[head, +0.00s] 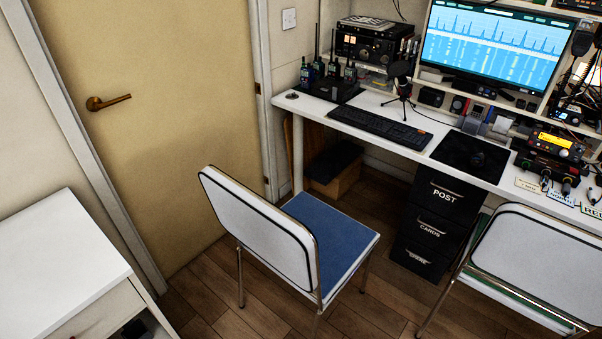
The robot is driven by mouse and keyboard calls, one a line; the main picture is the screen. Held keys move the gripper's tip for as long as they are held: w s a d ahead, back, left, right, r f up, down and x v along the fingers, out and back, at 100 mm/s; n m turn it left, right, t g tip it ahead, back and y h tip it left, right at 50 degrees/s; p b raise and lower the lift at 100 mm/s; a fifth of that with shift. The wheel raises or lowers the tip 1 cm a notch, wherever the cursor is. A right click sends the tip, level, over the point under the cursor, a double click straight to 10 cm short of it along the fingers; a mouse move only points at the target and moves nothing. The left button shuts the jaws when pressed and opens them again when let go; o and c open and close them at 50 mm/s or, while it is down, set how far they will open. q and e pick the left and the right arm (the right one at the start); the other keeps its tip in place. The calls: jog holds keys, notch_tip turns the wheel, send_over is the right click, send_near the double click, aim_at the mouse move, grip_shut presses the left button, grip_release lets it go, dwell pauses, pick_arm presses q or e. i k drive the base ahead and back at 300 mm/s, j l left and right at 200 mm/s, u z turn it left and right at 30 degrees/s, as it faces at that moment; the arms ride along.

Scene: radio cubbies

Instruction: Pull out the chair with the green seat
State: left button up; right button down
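The chair with the green seat (535,258) is at the right edge of the head view, close to the desk's front. Its white backrest with dark trim faces me and hides most of the seat. Only thin strips of green show beside and below the backrest. Part of the chair is cut off at the right and bottom of the picture. Another chair, with a blue seat (328,238) and a white backrest (258,232), stands angled in the middle, apart from it. Neither of my grippers is in view.
The white desk (390,138) carries radios, a keyboard (380,127) and a monitor (492,45). A black drawer unit (438,215) stands under it, between the chairs. A white cabinet (55,265) is at the left. A door (150,110) is behind. Wooden floor (370,305) is bare between the chairs.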

aim_at(546, 268)
jog(key=z, duration=1.7)
